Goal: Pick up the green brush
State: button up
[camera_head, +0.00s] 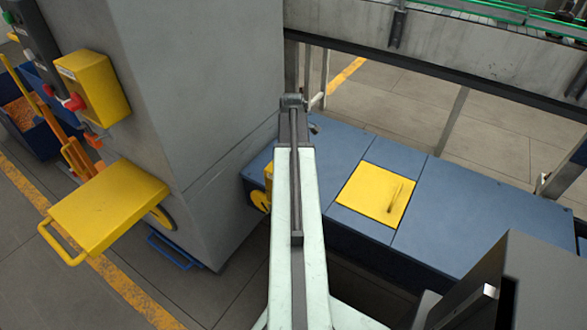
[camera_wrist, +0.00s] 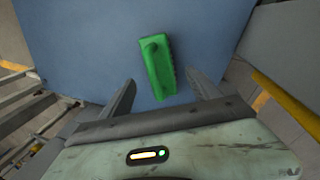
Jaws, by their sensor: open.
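The green brush (camera_wrist: 157,67) shows in the wrist view, lying on a blue surface (camera_wrist: 80,45) with its long side running up the picture. It has a raised knob near its far end and bristles along its right edge. My gripper (camera_wrist: 162,88) is open in the wrist view, one dark finger on each side of the brush's near end. The fingers look apart from the brush; I cannot tell how far above the surface they are. In the head view my arm hides the brush, and the gripper cannot be made out clearly.
In the head view a blue bench (camera_head: 460,212) with a yellow panel (camera_head: 372,196) extends right of my arm. A conveyor frame (camera_head: 450,70) runs behind.

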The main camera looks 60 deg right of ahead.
jog(key=f+b, duration=0.3)
jog(key=f, duration=0.1)
jog(key=d+f+b, duration=0.1)
jog(key=f+b, duration=0.1)
jog(key=shift+w+f+b, duration=0.2)
jog(key=shift+f+b, duration=0.1)
jog(key=shift+r, duration=0.2)
grip_shut()
notch_tip(320, 180, up, 10)
jog(key=p, duration=1)
jog(key=shift+r+p, duration=0.2)
jog(key=shift+p, duration=0.15)
jog(key=shift+f, duration=0.1)
jog(key=shift+f, duration=0.1)
